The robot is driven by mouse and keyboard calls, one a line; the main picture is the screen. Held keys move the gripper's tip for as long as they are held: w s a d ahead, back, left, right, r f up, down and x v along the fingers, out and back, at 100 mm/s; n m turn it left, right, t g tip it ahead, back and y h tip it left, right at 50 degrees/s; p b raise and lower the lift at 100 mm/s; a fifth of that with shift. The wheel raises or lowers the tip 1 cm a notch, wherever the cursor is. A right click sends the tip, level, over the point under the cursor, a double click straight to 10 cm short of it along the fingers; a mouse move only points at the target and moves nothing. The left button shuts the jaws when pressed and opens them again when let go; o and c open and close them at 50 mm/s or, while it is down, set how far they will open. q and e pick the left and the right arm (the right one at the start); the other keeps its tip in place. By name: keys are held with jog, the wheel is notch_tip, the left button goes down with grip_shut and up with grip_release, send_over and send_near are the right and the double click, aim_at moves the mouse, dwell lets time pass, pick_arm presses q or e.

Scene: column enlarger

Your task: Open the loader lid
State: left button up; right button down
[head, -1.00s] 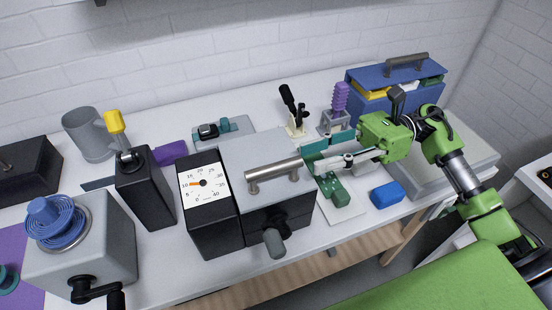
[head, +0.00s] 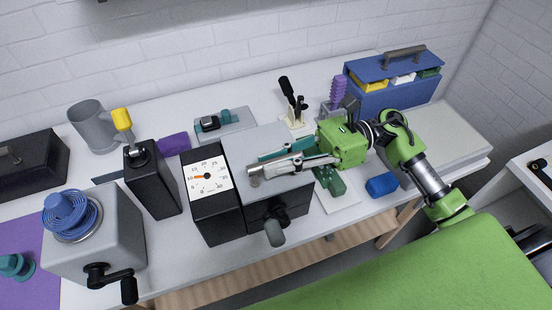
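The loader is a box with a grey top lid (head: 238,149) and a dark front, standing mid-table; the lid lies flat and closed. A metal bar handle (head: 254,174) sits on the lid; its left end shows, and my gripper hides the rest. My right gripper (head: 266,163) reaches in from the right, low over the lid at the handle. Its teal-padded fingers look apart, one behind the other. Whether they touch the handle is hidden. My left gripper is not in view.
A dial gauge box (head: 211,195) stands directly left of the loader, and a grey knob (head: 275,232) sticks out in front. A black lever box (head: 152,185) and a crank grinder (head: 95,240) stand further left. A blue block (head: 382,185) and blue case (head: 397,88) lie right.

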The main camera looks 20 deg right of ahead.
jog(key=shift+w+r+m, duration=0.25)
jog(key=shift+r+m, duration=0.15)
jog(key=shift+r, duration=0.15)
jog(key=shift+w+r+m, duration=0.2)
jog(key=shift+r+m, duration=0.2)
jog(key=shift+r, duration=0.1)
jog(key=w+r+m, duration=0.4)
jog(key=w+m, duration=0.3)
jog(key=w, duration=0.1)
jog(key=w+r+m, duration=0.4)
jog(key=w+m, duration=0.3)
jog(key=w, duration=0.1)
jog(key=shift+w+a+r+m, duration=0.15)
jog(key=shift+a+m, duration=0.1)
jog(key=shift+m, duration=0.15)
jog(key=c, duration=2)
grip_release()
jog(key=shift+o, duration=0.2)
